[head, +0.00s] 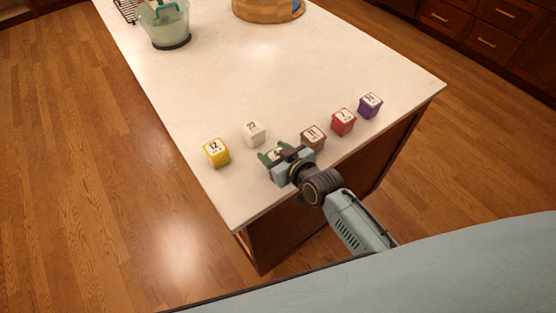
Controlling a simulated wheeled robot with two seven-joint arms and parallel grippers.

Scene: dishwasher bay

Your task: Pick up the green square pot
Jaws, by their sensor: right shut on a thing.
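The green square pot (266,157) is on the white counter, near its front edge, and bears a white label on top. My right gripper (279,157) is shut on it, with the fingers across its top and sides. The gripper covers much of the pot, so I cannot tell whether its base touches the counter. My left gripper is not in view.
A brown pot (313,138) stands close to the right of my right gripper. A white pot (253,133), a yellow pot (216,153), a red pot (343,122) and a purple pot (370,105) stand nearby. The counter (260,75) is clear beyond them.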

